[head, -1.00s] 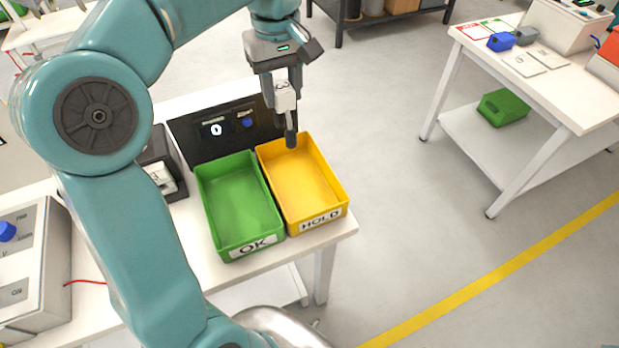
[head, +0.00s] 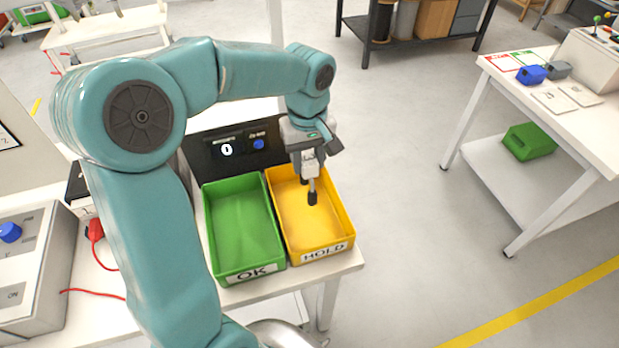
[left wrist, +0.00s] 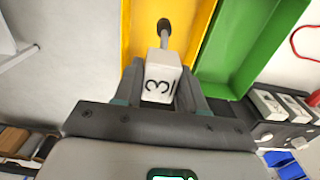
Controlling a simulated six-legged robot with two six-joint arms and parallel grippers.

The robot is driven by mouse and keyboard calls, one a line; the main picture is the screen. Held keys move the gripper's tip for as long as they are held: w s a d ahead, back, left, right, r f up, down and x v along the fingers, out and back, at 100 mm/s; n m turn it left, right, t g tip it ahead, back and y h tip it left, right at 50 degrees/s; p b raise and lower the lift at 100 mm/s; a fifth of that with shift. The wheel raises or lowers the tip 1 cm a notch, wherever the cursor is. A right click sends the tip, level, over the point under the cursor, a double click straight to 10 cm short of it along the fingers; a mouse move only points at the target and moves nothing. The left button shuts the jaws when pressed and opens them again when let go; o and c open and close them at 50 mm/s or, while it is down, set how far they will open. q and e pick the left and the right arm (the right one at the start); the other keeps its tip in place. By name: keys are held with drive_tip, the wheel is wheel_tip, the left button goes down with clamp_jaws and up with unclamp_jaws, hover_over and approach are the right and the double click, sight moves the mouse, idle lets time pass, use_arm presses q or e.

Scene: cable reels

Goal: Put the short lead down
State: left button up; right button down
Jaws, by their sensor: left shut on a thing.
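My left gripper (head: 309,160) is shut on the short lead (head: 312,186), a pale block with a thin stem and a dark end. The lead hangs end down over the yellow HOLD tray (head: 340,247); I cannot tell whether it touches the floor of the tray. In the left wrist view the lead's white block (left wrist: 160,75), marked with a 3-like figure, sits between the fingers, and its dark end points into the yellow tray (left wrist: 140,30). The green OK tray (head: 213,225) stands directly beside it and looks empty. My right gripper is not in view.
A dark panel with a display and a blue knob (head: 258,144) stands behind the trays. A grey box with a blue knob (head: 10,232) and red leads (head: 95,230) are at the left. Open floor separates this bench from the right-hand table (head: 515,95).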

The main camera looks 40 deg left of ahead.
use_arm(q)
drive_tip(key=shift+f, duration=0.8)
drive_tip(key=shift+s+f, duration=0.15)
drive_tip(key=shift+f, duration=0.1)
drive_tip(key=shift+s+a+f, duration=0.1)
drive_tip(key=shift+s+f, duration=0.05)
drive_tip(key=shift+f, duration=0.45)
drive_tip(key=shift+s+a+f, duration=0.1)
drive_tip(key=shift+s+f, duration=0.05)
drive_tip(key=shift+f, duration=0.4)
drive_tip(key=f, duration=0.1)
drive_tip(key=f+b, duration=0.1)
drive_tip(key=f, duration=0.1)
drive_tip(key=shift+w+d, duration=0.1)
drive_tip(key=shift+w, duration=0.1)
drive_tip(key=o, duration=1.1)
drive_tip(key=shift+c, duration=0.2)
drive_tip(key=shift+o, duration=0.3)
drive_tip(key=shift+w+f, duration=0.15)
drive_tip(key=shift+w, duration=0.05)
wheel_tip(320, 180, up, 13)
drive_tip(key=shift+p, duration=0.5)
drive_tip(key=shift+s+r, duration=0.15)
drive_tip(key=shift+r, duration=0.05)
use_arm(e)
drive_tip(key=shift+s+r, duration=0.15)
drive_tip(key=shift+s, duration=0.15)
